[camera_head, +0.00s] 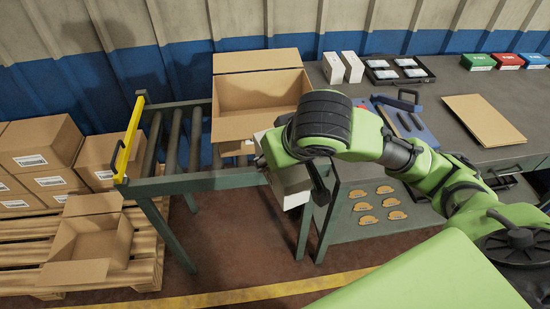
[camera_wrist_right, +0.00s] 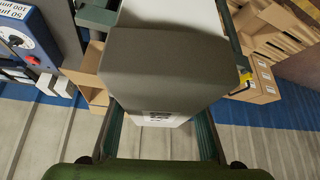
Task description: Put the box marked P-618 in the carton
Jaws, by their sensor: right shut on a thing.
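My right gripper (camera_head: 290,165) is shut on a white box (camera_head: 293,190), which hangs in front of the green bench frame, below and to the right of the carton. In the right wrist view the box (camera_wrist_right: 158,121) sits between the two fingers (camera_wrist_right: 160,135), largely in grey shade, with a small printed mark too blurred to read. I cannot confirm P-618. The open brown carton (camera_head: 260,90) stands on the roller conveyor with its flaps out. My right arm hides its lower right corner. My left gripper is out of view.
Two white boxes (camera_head: 343,68) stand at the bench's back, beside a black tray (camera_head: 398,70). A blue device (camera_head: 405,120) and flat cardboard (camera_head: 484,119) lie further right. Brake shoes (camera_head: 380,203) lie on the lower shelf. A yellow rail (camera_head: 129,138) edges the conveyor; cartons (camera_head: 40,145) stand left.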

